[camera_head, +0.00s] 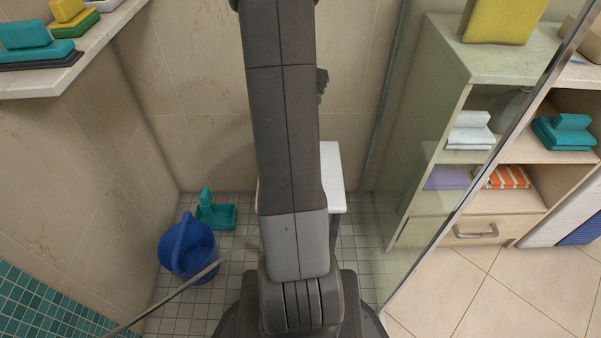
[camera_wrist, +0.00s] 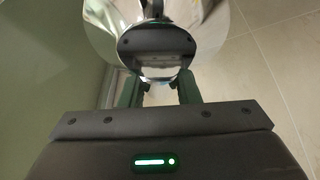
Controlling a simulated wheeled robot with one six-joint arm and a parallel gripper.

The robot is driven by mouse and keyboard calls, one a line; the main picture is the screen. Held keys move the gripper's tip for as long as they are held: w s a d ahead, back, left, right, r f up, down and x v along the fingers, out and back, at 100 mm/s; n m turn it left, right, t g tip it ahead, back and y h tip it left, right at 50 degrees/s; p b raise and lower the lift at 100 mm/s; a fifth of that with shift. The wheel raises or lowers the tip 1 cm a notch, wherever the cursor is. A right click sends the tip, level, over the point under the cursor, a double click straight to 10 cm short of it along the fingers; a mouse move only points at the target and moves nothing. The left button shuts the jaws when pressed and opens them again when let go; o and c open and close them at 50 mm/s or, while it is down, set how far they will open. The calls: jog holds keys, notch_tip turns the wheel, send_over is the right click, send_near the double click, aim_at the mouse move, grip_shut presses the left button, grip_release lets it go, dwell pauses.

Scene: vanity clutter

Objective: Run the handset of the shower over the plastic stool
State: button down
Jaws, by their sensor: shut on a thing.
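A white plastic stool (camera_head: 333,178) stands on the tiled shower floor; my arm hides much of it in the head view. In the wrist view my gripper (camera_wrist: 162,90) is shut on a shiny chrome piece, which I take to be the shower handset (camera_wrist: 158,72). Its face and full tilt are unclear, and reflections blur its outline. In the head view my arm hides the handset, and only a bit of the gripper shows past the arm's right edge. A thin grey hose (camera_head: 190,284) runs from the lower left toward my arm.
A blue bucket (camera_head: 188,250) and a teal dustpan-like item (camera_head: 216,214) are on the floor left of the stool. A glass panel with a metal edge (camera_head: 478,175) stands at right, before a shelf unit (camera_head: 510,148). A ledge (camera_head: 95,48) with sponges is at upper left.

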jog(key=shift+s+a+b, duration=0.3)
jog(key=shift+a, duration=0.35)
jog(key=shift+s+a+b, duration=0.3)
jog(key=shift+a, duration=0.3)
jog(key=shift+s+a+b, duration=0.3)
jog(key=shift+a, duration=0.35)
jog(key=shift+s, duration=0.1)
